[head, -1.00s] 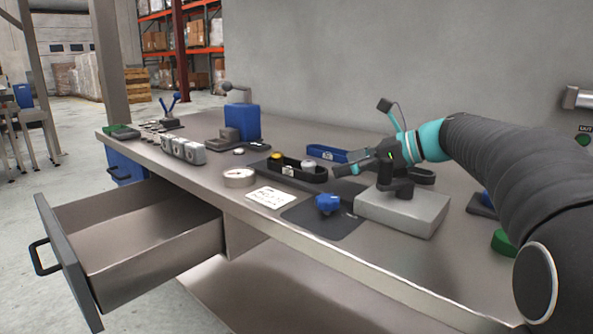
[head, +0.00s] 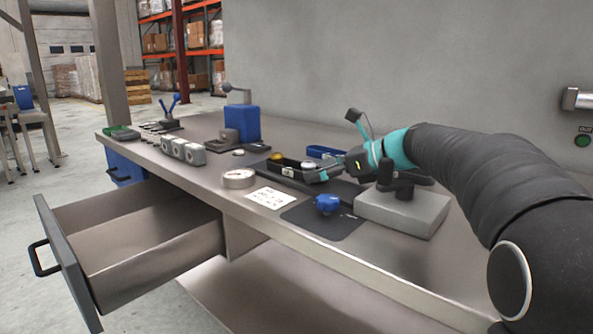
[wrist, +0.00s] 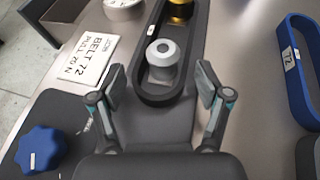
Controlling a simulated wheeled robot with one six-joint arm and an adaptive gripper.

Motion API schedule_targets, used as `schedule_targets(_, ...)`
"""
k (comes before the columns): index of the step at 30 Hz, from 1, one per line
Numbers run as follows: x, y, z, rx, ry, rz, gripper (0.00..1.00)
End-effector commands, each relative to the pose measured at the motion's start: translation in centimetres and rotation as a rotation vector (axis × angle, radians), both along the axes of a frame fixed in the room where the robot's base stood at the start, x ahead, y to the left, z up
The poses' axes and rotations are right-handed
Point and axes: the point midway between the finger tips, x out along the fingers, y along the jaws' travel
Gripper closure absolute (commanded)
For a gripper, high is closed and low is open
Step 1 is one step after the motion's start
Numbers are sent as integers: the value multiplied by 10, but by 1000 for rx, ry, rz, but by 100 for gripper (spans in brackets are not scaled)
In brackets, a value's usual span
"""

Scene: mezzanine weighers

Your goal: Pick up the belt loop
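A black belt loop (wrist: 190,78) stands around a grey knobbed roller (wrist: 163,62) and a gold roller (wrist: 180,10). It has a small white tag and also shows in the head view (head: 284,172). A blue belt loop (wrist: 290,85), tagged 72, lies to the right, and shows behind my gripper in the head view (head: 322,151). My gripper (wrist: 161,84) is open. Its fingers flank the near end of the black loop, with nothing visibly held. In the head view my gripper (head: 318,176) is low over the bench near that end.
A card (wrist: 85,58) reads BELT 72, PULL 20 N. A blue knob (wrist: 40,150) sits on a dark mat (head: 325,222). A grey block (head: 405,217) with a black fixture is below my arm. An open drawer (head: 150,232) juts out left.

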Motion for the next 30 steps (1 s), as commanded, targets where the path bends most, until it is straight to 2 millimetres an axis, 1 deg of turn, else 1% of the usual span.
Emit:
schedule_targets(1,0,0,0,0,0,0,46)
schedule_targets(2,0,0,0,0,0,0,53)
schedule_targets(3,0,0,0,0,0,0,63)
schedule_targets(4,0,0,0,0,0,0,71)
schedule_targets(5,0,0,0,0,0,0,76)
schedule_targets(13,0,0,1,0,0,0,76)
schedule_targets(17,0,0,11,-1,-2,1,76)
schedule_targets(20,0,0,27,-1,-4,0,76)
schedule_targets(27,1,0,73,-2,-4,1,76)
schedule_targets(30,1,0,86,0,-3,1,76)
